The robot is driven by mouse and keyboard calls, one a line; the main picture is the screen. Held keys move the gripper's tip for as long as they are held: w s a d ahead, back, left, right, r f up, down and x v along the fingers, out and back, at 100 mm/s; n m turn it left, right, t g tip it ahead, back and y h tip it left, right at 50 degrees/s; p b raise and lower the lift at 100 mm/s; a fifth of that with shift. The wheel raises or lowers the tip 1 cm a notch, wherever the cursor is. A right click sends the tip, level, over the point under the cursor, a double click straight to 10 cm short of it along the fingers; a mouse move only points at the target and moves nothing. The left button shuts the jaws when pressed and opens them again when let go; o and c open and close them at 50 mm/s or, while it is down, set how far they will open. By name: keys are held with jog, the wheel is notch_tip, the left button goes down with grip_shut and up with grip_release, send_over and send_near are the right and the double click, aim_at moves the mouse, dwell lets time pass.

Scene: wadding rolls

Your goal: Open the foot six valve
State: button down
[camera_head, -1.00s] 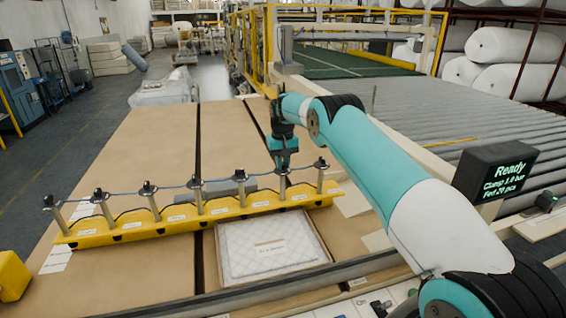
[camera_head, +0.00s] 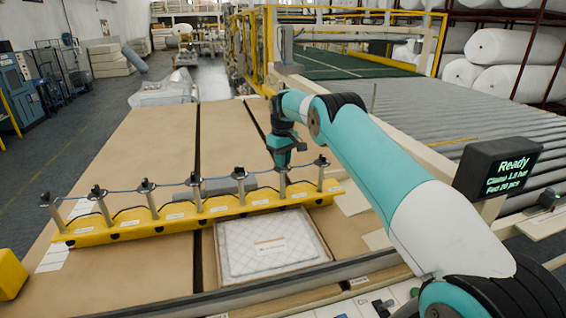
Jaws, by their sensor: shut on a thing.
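A long yellow bar (camera_head: 130,228) lies across the brown table. Several metal posts with black valve tops stand along it, joined by a thin blue line, with small labels on the bar's front. My gripper (camera_head: 284,166) points down at the second post from the right (camera_head: 284,184), the sixth from the left. It is shut on that post's valve top, which it mostly hides. The valve's handle position cannot be made out. The rightmost post (camera_head: 321,178) stands close beside it, clear of the gripper.
A shallow tray with a quilted white pad (camera_head: 268,243) lies in front of the bar. A yellow block (camera_head: 11,275) is at the left edge. A display (camera_head: 497,170) reading "Ready" stands at the right. The table behind the bar (camera_head: 150,150) is mostly clear.

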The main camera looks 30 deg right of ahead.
jog(key=n, duration=0.6)
jog(key=shift+n, duration=0.3)
jog(key=n, duration=0.5)
jog(key=shift+n, duration=0.3)
jog(key=c, duration=1.1)
grip_release()
notch_tip(320, 180, up, 18)
jog(key=p, duration=0.5)
jog(key=shift+f, duration=0.25)
jog(key=shift+a, duration=0.1)
